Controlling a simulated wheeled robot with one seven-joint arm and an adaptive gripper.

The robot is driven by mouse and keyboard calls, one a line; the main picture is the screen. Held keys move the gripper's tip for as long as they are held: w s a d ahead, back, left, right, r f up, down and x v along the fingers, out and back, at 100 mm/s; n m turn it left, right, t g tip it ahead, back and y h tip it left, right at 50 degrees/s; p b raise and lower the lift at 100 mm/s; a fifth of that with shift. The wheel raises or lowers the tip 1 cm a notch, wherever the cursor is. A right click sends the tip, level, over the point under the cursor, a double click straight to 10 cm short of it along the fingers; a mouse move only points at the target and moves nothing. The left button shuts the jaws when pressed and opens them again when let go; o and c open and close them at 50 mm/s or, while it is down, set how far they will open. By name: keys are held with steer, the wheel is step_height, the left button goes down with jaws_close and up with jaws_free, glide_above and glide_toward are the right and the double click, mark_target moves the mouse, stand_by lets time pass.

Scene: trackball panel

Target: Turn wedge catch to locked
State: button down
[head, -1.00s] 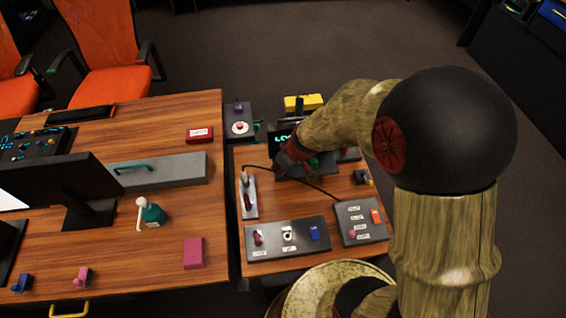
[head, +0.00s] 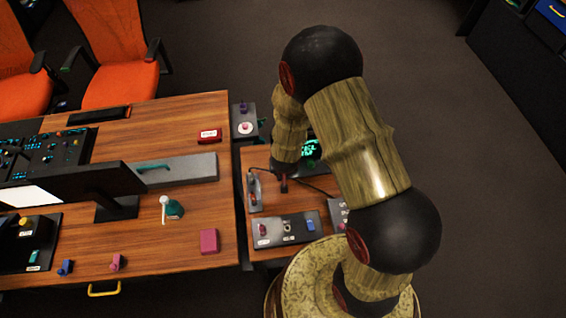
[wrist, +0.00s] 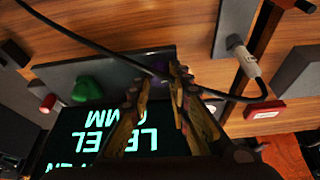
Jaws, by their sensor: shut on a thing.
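The wedge catch is not clearly readable by its label. In the wrist view a small purple piece (wrist: 158,64) sits on a dark grey panel (wrist: 115,72), mostly hidden behind the fingertips, and may be the catch. My gripper (wrist: 161,78) is closed around it, with a narrow gap between the fingers. A green piece (wrist: 88,91) sits on the same panel to the left. A dark display (wrist: 110,135) with cyan text borders the panel. In the head view my gripper (head: 283,182) is low over the small wooden table, and my arm hides much of the panel.
A black cable (wrist: 100,53) crosses the wrist view to a grey connector (wrist: 241,58). A panel with several controls (head: 287,230) lies at the table's near side. A large desk (head: 185,190) stands left across a narrow gap. Bare dark floor lies to the right.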

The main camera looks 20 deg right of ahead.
steer(key=shift+m+h+p, duration=0.3)
steer(key=shift+m+p, duration=0.4)
steer(key=shift+p, duration=0.55)
steer(key=c, duration=1.8)
jaws_free()
steer(key=shift+o, duration=0.7)
steer(key=v, duration=1.2)
steer(key=shift+a+f, duration=0.1)
steer(key=shift+a, duration=0.05)
